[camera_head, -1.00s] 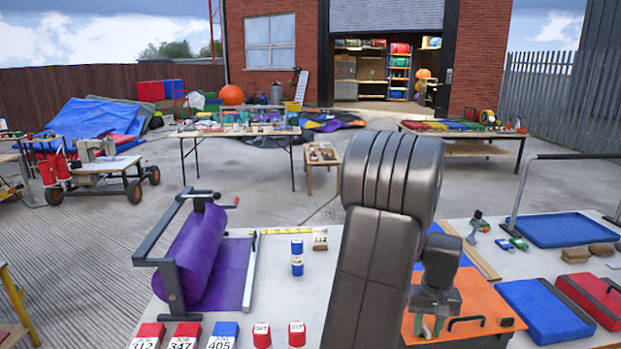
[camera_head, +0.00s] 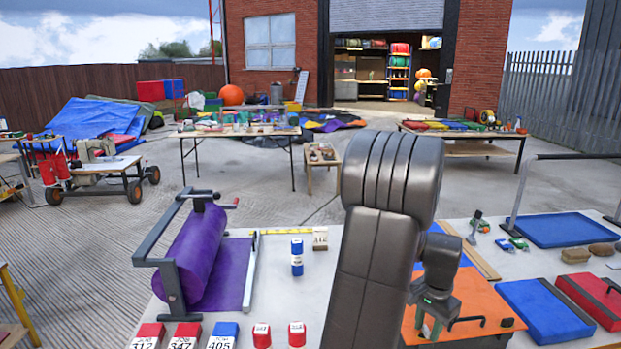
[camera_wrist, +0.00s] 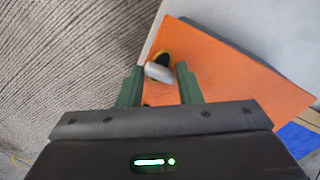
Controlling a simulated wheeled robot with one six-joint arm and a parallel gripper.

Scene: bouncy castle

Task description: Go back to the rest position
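My gripper (camera_head: 432,326) hangs at the end of my dark grey arm over the orange panel (camera_head: 485,308) on the near table. In the wrist view its two green fingers (camera_wrist: 159,82) stand apart, with a clear gap between them. A small grey, yellow and black item (camera_wrist: 158,68) lies on the orange panel and shows just beyond the fingertips. It looks apart from the fingers, though its exact distance is hard to tell. In the head view my arm and gripper hide part of the panel.
The table (camera_head: 275,290) holds a purple roll (camera_head: 197,245) in a frame, a blue-and-white can (camera_head: 297,258), numbered blocks and red cans to the left. A blue tray (camera_head: 570,230), a blue pad (camera_head: 545,310) and a red pad (camera_head: 592,298) lie to the right. Open air surrounds my gripper.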

